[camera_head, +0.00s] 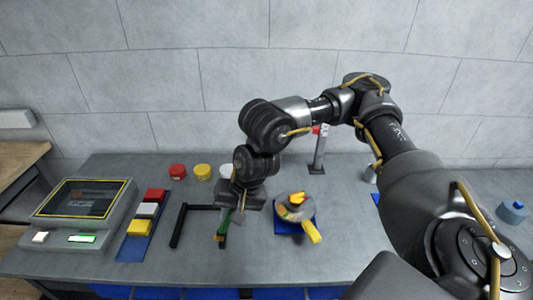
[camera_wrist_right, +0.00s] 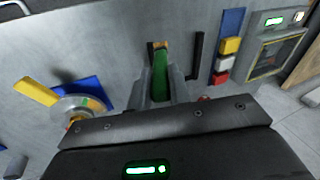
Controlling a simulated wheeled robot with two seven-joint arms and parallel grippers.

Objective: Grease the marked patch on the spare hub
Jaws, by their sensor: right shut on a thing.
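My right gripper (camera_head: 232,212) points down over the middle of the table. It is shut on a green-handled tool (camera_head: 222,229), which looks like a brush. In the right wrist view the green tool (camera_wrist_right: 160,76) is between the fingers, with an orange-brown end pointing away. A round grey hub (camera_head: 284,211) sits on a blue pad to the right of the gripper, apart from the tool. The hub (camera_wrist_right: 70,104) also shows in the right wrist view, with orange and green patches on top. A yellow bar (camera_head: 311,232) sticks out from it. My left gripper is not in view.
A console (camera_head: 82,203) stands at the left, beside a blue strip with red, white and yellow blocks (camera_head: 139,228). A black angled bar (camera_head: 179,226) lies left of the gripper. Red (camera_head: 177,171) and yellow (camera_head: 202,171) caps and a post (camera_head: 318,152) stand behind.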

